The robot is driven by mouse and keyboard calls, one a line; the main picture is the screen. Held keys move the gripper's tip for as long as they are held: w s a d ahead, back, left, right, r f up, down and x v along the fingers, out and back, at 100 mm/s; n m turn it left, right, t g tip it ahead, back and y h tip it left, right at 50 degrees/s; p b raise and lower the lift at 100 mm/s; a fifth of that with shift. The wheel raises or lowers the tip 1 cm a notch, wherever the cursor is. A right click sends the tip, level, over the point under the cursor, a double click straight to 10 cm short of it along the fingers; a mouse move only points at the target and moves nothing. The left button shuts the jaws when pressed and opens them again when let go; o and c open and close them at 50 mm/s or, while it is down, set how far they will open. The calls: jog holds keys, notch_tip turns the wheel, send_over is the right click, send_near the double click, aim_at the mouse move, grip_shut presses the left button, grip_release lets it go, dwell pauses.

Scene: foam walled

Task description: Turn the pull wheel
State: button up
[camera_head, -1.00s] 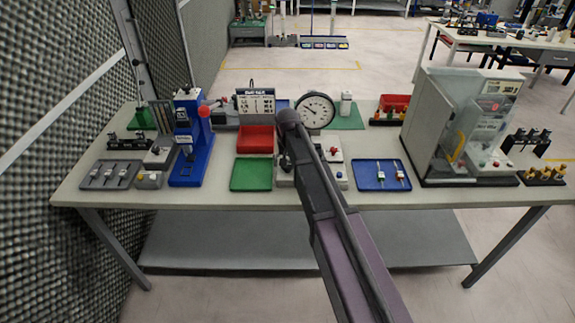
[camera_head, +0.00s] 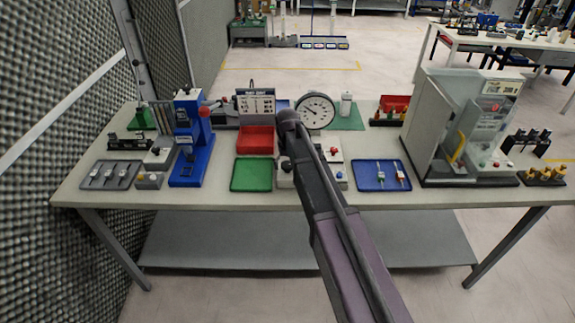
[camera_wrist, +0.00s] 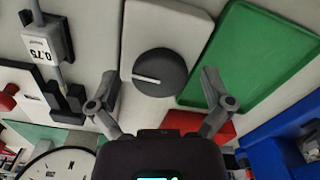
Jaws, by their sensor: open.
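The wheel is a dark grey round knob (camera_wrist: 160,72) with a white pointer line, mounted on a white plate (camera_wrist: 139,22) in the wrist view. My gripper (camera_wrist: 161,82) is open, with one finger to the left of the knob and one to the right. The knob lies between the fingertips in the picture; neither finger visibly touches it. In the head view my arm covers the knob and my gripper. A part of the pale box (camera_head: 285,178) shows beside the arm there.
A green tray (camera_wrist: 262,45) lies close to the right finger. A blue press (camera_head: 191,150), a red bin (camera_head: 256,141) and a blue tray (camera_head: 369,176) stand on the bench (camera_head: 225,198).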

aim_at(288, 164)
jog(key=n, duration=1.4)
jog(key=shift+r+p, duration=0.3)
notch_tip(288, 164, up, 13)
jog(key=p, duration=1.3)
jog(key=s+d+f+m+b, duration=0.7)
jog(key=s+d+m, duration=0.1)
jog(key=s, duration=0.3)
jog(key=s+d+f+m+b, duration=0.7)
jog(key=s+d+m, duration=0.2)
jog(key=s, duration=0.2)
jog(key=shift+s+f+m, duration=0.25)
jog(key=shift+s+m, duration=0.05)
jog(key=shift+s, duration=0.05)
dwell(1.4)
